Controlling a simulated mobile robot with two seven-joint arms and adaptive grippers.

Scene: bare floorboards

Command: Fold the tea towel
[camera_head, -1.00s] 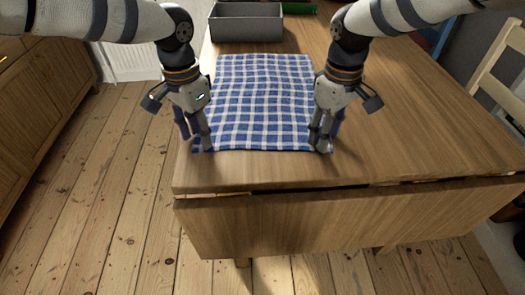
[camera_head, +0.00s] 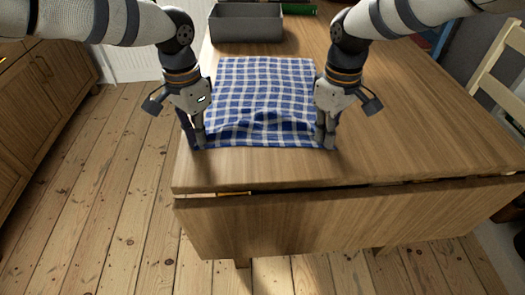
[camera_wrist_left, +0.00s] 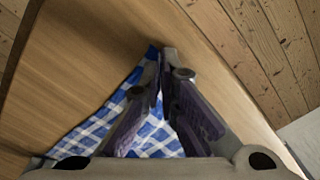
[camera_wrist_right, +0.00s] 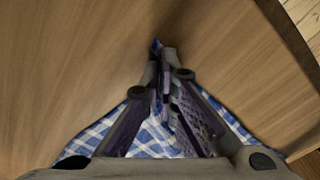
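The blue-and-white checked tea towel (camera_head: 262,90) lies spread on the wooden table, with its near part rumpled into a low ridge. My left gripper (camera_head: 199,146) is shut on the towel's near left corner. The left wrist view shows the towel (camera_wrist_left: 95,125) running up to the closed fingertips (camera_wrist_left: 160,52). My right gripper (camera_head: 327,145) is shut on the near right corner. The right wrist view shows a bit of towel at the closed fingertips (camera_wrist_right: 160,48), with more towel (camera_wrist_right: 95,137) behind them. Both grippers are low, close to the table top.
The wooden table (camera_head: 420,130) is clear to the right of the towel and in front of it. A grey open box (camera_head: 246,30) stands behind the towel, with a green object (camera_head: 300,8) beside it. A chair (camera_head: 495,70) is at the right.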

